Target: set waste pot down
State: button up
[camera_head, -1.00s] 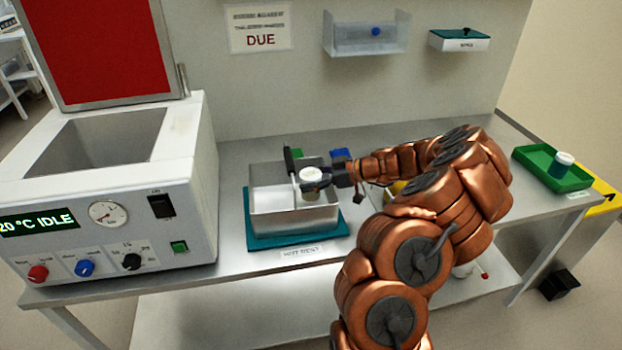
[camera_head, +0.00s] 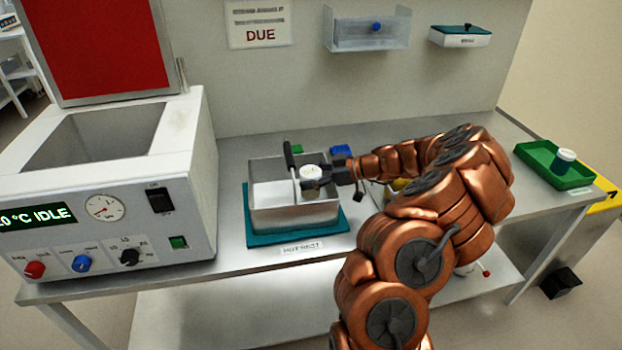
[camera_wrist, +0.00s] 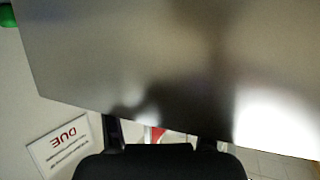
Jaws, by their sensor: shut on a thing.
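A small white-topped pot (camera_head: 310,171) is in my gripper (camera_head: 313,184) in the head view. My gripper is shut on it, at the right part of an open metal box (camera_head: 268,222) as seen from above. The box stands on a teal mat (camera_head: 256,239) on the bench. I cannot tell whether the pot touches the box floor. A thin tool with a black handle (camera_head: 288,154) stands upright just left of the pot. In the wrist view a large blurred grey surface fills most of the picture, and the pot does not show clearly.
A white heated bath unit (camera_head: 190,215) stands close on the left. A green tray (camera_head: 538,160) with a second white-lidded pot (camera_head: 565,156) sits at the right end. Small green (camera_head: 297,149) and blue (camera_head: 341,150) items lie behind the box. Bench between box and tray is partly hidden by my arm.

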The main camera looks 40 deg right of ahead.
jog(key=shift+s+a+f+b, duration=0.1)
jog(key=shift+s+f+b, duration=0.05)
jog(key=shift+f+b, duration=0.5)
jog(key=o, duration=1)
jog(key=shift+f, duration=0.15)
jog(key=shift+p, duration=0.4)
jog(key=shift+r+p, duration=0.75)
jog(key=shift+p, duration=0.4)
jog(key=shift+r+b+v, duration=0.15)
jog(key=shift+b+v, duration=0.35)
jog(key=shift+v, duration=1.4)
jog(key=shift+r+b+v, duration=0.1)
jog(key=shift+b+v, duration=0.35)
jog(key=shift+v, duration=1.45)
jog(key=shift+w+r, duration=0.1)
jog(key=shift+w, duration=0.15)
